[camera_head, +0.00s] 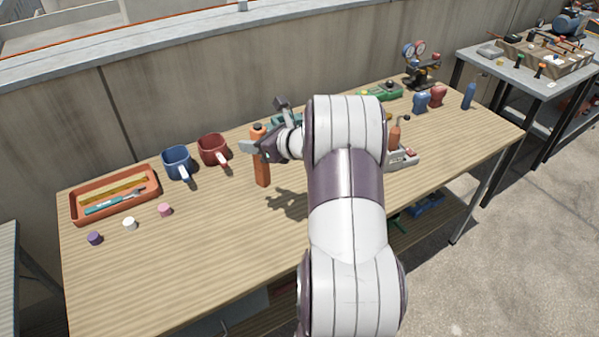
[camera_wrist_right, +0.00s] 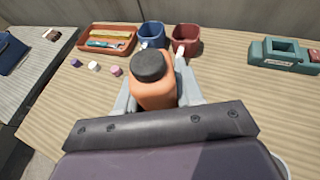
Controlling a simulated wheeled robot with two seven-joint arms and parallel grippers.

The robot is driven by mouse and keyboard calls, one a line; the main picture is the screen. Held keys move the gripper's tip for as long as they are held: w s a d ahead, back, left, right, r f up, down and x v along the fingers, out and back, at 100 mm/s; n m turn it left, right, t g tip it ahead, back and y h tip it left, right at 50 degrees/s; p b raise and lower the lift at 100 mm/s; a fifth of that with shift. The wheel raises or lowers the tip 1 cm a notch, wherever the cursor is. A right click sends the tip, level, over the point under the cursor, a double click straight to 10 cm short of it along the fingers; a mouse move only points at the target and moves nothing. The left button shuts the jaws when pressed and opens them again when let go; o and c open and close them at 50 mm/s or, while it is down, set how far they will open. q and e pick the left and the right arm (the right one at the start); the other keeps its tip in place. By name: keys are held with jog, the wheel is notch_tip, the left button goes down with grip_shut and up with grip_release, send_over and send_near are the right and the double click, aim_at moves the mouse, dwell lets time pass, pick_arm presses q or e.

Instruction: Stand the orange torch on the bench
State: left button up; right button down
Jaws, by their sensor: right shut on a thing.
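The orange torch (camera_head: 262,172) is upright with its dark cap at the top, over the middle of the wooden bench (camera_head: 200,250). My right gripper (camera_head: 258,146) is shut around its upper part. In the right wrist view the torch (camera_wrist_right: 153,88) stands between the two pale fingers of the gripper (camera_wrist_right: 155,95), dark cap toward the camera. The torch's lower end is at or just above the bench top; I cannot tell whether it touches. My left gripper is not in view.
A blue mug (camera_head: 176,161) and a red mug (camera_head: 212,150) stand left of the torch. An orange tray (camera_head: 115,195) and small caps (camera_head: 130,224) lie farther left. A teal thing (camera_wrist_right: 284,54) and a grey holder (camera_head: 404,158) are to the right. The bench's front left is clear.

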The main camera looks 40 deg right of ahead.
jog(key=a+f, duration=1)
jog(key=a, duration=0.1)
jog(key=shift+a+f, duration=0.35)
jog(key=shift+s, duration=0.15)
jog(key=shift+f, duration=0.15)
jog(key=c, duration=0.7)
grip_release()
